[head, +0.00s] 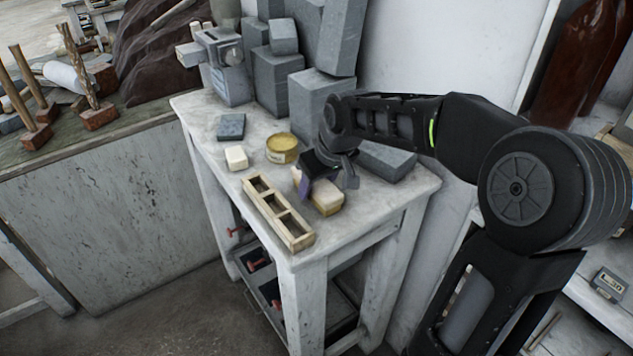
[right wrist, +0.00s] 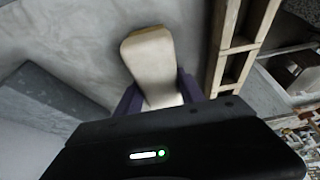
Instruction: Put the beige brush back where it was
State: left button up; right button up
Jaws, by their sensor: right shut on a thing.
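The beige brush (head: 326,199) is a pale block with a yellowish lower part, near the front right of the white table (head: 405,192). My right gripper (head: 306,188) reaches down over it from the right and is shut on it. In the right wrist view the brush (right wrist: 150,62) sticks out from between my two purple fingers (right wrist: 160,98). The gripper hides part of the brush. I cannot tell whether its underside touches the table top. My left gripper is not in view.
A wooden frame with compartments (head: 279,214) lies just left of the brush. A yellow tin (head: 282,148), a small cream block (head: 236,158) and a dark grey slab (head: 231,127) stand behind. Several grey blocks (head: 315,104) fill the back. Another grey slab (head: 386,161) lies right.

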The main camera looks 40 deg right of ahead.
jog(key=shift+f, duration=0.15)
jog(key=o, duration=1.2)
jog(key=shift+r, duration=0.3)
jog(key=shift+s+r, duration=0.1)
jog(key=shift+r, duration=0.1)
jog(key=b+v, duration=0.2)
jog(key=v, duration=0.9)
jog(key=shift+s+r, duration=0.15)
